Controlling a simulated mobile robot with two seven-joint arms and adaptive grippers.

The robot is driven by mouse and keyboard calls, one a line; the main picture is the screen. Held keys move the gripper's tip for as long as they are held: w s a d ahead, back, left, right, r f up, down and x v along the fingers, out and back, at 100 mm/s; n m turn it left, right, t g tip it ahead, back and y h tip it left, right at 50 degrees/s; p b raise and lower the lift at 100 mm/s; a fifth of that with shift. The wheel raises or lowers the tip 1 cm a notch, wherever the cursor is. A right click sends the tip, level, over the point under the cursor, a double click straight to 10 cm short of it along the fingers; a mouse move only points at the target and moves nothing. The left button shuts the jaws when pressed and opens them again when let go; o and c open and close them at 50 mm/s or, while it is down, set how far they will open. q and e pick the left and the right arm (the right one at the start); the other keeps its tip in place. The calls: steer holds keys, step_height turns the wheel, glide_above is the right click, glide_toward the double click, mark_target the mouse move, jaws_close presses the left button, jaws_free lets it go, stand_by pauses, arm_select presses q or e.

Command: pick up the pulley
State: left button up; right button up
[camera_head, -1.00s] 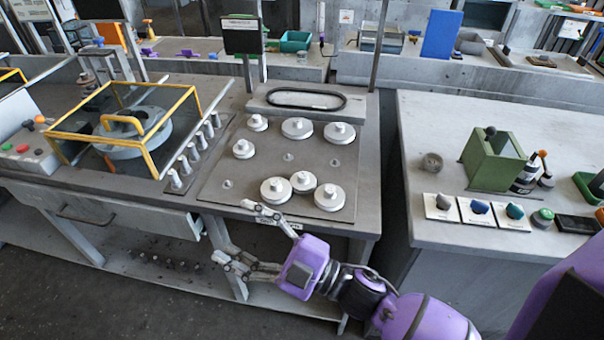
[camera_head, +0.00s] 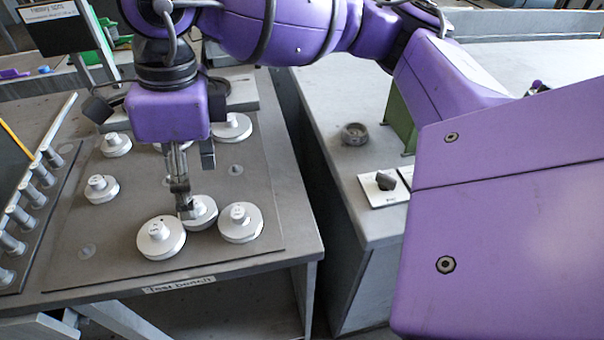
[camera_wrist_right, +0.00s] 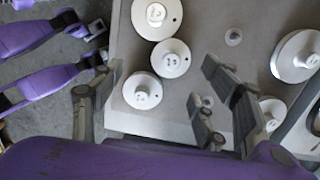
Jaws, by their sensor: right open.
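Several pale grey stepped pulleys lie on a dark plate (camera_head: 130,215) on the test bench. In the head view, three are grouped at the front: one at left (camera_head: 160,238), a smaller middle one (camera_head: 202,213) and one at right (camera_head: 240,223). My right gripper (camera_head: 196,190) points down over this group, open and empty. One fingertip overlaps the middle pulley in the picture; I cannot tell whether they touch. In the wrist view, the middle pulley (camera_wrist_right: 170,58) lies between the spread fingers (camera_wrist_right: 163,68).
Other pulleys stand at left (camera_head: 101,189), back left (camera_head: 115,145) and back right (camera_head: 232,127). A row of metal pegs (camera_head: 32,193) edges the plate's left side. A second grey table (camera_head: 345,195) stands at right beyond a gap, with a grey ring (camera_head: 354,134) on it.

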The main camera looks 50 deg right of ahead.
mark_target(206, 207)
steer(key=shift+w+d+r, duration=0.2)
steer(key=shift+w+d, duration=0.15)
steer(key=shift+d, duration=0.1)
steer(key=shift+f, duration=0.25)
steer(key=f, duration=0.4)
steer(key=w+a+f, duration=0.1)
steer(key=f, duration=0.2)
steer(key=shift+a, duration=0.1)
steer(key=shift+r, duration=0.15)
steer(key=c, duration=1.2)
